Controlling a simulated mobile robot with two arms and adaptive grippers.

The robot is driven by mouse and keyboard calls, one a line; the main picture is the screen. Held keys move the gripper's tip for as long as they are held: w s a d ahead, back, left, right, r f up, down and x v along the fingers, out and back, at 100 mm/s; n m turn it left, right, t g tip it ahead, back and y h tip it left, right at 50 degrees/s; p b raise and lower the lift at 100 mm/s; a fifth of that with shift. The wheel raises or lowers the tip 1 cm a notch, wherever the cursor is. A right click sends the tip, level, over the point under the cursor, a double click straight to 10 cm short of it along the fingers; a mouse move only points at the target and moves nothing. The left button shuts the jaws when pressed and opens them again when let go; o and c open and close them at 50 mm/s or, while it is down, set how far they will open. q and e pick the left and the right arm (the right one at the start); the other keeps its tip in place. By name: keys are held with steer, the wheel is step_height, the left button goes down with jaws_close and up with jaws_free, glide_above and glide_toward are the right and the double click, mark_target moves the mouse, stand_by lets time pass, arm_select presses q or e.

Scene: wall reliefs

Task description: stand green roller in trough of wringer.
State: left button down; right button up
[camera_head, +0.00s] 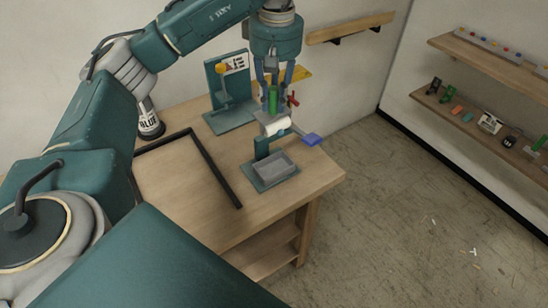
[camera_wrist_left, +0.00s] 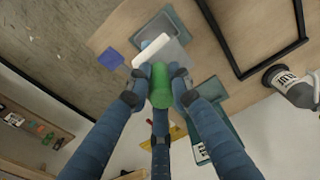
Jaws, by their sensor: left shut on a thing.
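The green roller (camera_head: 273,99) is upright between the fingers of my left gripper (camera_head: 274,98) in the head view. In the left wrist view the green roller (camera_wrist_left: 161,88) shows between the fingertips of my left gripper (camera_wrist_left: 159,92), which is shut on it. The wringer has a grey trough (camera_head: 275,168) on a green base, with a white roller (camera_head: 277,125) behind it. The held roller is above and behind the white roller in the head view. In the left wrist view the white roller (camera_wrist_left: 151,50) is just beyond the green roller. My right gripper is not in view.
A blue pad (camera_head: 312,140) sits right of the wringer, near the table edge. A green stand with a yellow knob (camera_head: 222,69) and a black frame (camera_head: 215,168) are at left. A bottle (camera_head: 149,120) stands at the back left. Shelves (camera_head: 490,120) line the right wall.

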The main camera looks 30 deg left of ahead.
mark_target(275, 114)
arm_select(q)
step_height(275, 114, down, 6)
steer(key=shift+d+r, duration=0.15)
steer(key=shift+r, duration=0.05)
step_height(275, 114, down, 11)
steer(key=shift+f+p, duration=0.15)
steer(key=shift+p, duration=0.85)
steer(key=shift+f, duration=0.1)
steer(key=c, duration=2)
jaws_free()
steer(key=shift+f, duration=0.1)
steer(key=o, duration=0.4)
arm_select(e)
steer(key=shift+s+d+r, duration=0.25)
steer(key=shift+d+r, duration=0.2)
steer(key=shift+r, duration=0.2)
arm_select(q)
steer(key=shift+o, duration=0.2)
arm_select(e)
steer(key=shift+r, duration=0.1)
